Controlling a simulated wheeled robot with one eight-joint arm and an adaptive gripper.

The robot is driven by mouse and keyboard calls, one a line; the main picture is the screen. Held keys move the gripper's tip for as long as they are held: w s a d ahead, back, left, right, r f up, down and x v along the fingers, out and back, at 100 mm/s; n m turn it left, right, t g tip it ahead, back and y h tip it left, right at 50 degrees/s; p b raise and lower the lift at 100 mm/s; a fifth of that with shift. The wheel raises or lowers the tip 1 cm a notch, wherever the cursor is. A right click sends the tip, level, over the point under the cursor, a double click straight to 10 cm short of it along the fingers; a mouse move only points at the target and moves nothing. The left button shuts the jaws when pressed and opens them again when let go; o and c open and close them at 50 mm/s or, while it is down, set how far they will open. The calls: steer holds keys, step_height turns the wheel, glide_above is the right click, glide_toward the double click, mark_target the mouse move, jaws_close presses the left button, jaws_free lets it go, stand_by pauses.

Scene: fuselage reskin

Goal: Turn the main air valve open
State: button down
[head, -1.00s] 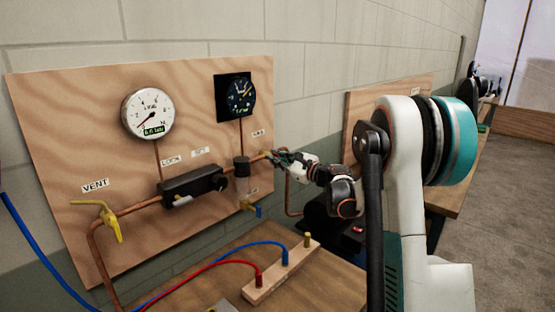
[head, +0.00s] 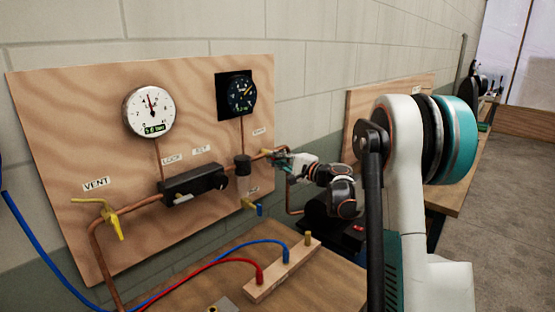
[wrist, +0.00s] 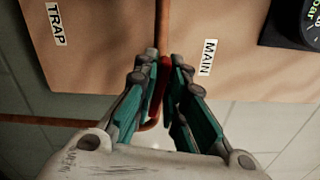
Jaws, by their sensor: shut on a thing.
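The main air valve's red handle (wrist: 162,78) shows between my fingers in the wrist view, beside the MAIN label (wrist: 208,57). It lies roughly in line with the copper pipe (wrist: 163,20). My gripper (wrist: 164,66) is shut on this handle, and the fingers hide part of it and the valve body. In the head view my gripper (head: 279,157) is at the right end of the pipe on the plywood panel (head: 60,130). The white gauge (head: 150,111) has its needle pointing nearly straight up.
A yellow-handled vent valve (head: 113,222) is at the panel's left. A black block (head: 193,185) sits mid-pipe. A blue-tipped trap valve (head: 257,209) hangs below my gripper. Red (head: 205,268) and blue (head: 230,246) hoses reach a wooden strip (head: 275,280) on the bench.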

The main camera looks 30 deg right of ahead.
steer(key=shift+f+n, duration=0.15)
steer(key=shift+n, duration=0.75)
steer(key=c, duration=1.7)
jaws_free()
steer(key=v, duration=1.2)
